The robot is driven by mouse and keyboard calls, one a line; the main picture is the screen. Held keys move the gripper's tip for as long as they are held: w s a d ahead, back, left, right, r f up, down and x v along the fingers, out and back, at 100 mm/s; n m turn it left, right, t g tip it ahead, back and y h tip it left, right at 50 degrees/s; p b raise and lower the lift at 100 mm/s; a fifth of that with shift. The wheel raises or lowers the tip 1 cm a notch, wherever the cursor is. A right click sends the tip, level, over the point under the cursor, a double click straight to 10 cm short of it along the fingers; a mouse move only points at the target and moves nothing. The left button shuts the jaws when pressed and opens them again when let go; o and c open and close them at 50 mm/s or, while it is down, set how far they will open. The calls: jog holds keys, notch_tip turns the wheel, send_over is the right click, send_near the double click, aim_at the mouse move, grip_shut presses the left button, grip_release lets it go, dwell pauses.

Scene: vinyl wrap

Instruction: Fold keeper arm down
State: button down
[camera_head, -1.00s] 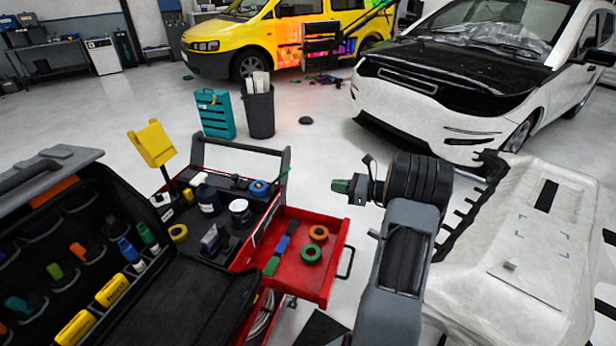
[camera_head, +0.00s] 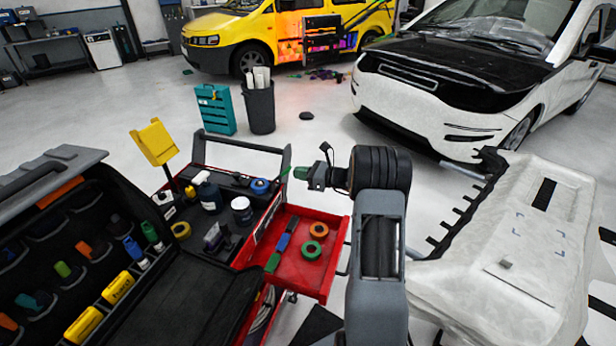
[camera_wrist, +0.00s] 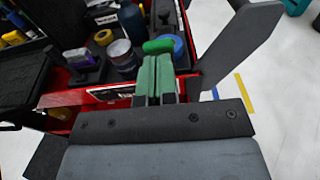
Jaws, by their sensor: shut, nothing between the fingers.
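My gripper (camera_head: 301,172) is shut and empty, pointing left above the right end of the red drawer in the head view. Its green fingers (camera_wrist: 157,78) lie together in the wrist view. A rounded green piece (camera_wrist: 158,46) shows at or just beyond their tips; I cannot tell if they touch. A dark grey upright (camera_wrist: 238,45) stands right of the fingers in the wrist view, apart from them. It appears to be the right side of the cart's handle frame (camera_head: 286,160). No part is clearly marked as the keeper arm, so I cannot tell which it is.
The red drawer (camera_head: 335,262) is open and holds tape rings. Bottles and jars stand on the cart top, with a yellow paddle (camera_head: 154,142) behind. An open tool case (camera_head: 165,300) is at left. A white bumper (camera_head: 540,215) is at right.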

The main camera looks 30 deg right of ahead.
jog(key=shift+w+a+r, duration=0.1)
jog(key=shift+r, duration=0.05)
dwell(0.3)
jog(key=shift+w+a+r+g+h+p, duration=0.2)
jog(key=shift+r+g+h+p, duration=0.15)
jog(key=shift+p, duration=0.35)
jog(key=shift+r+p, duration=0.2)
jog(key=shift+p, duration=0.1)
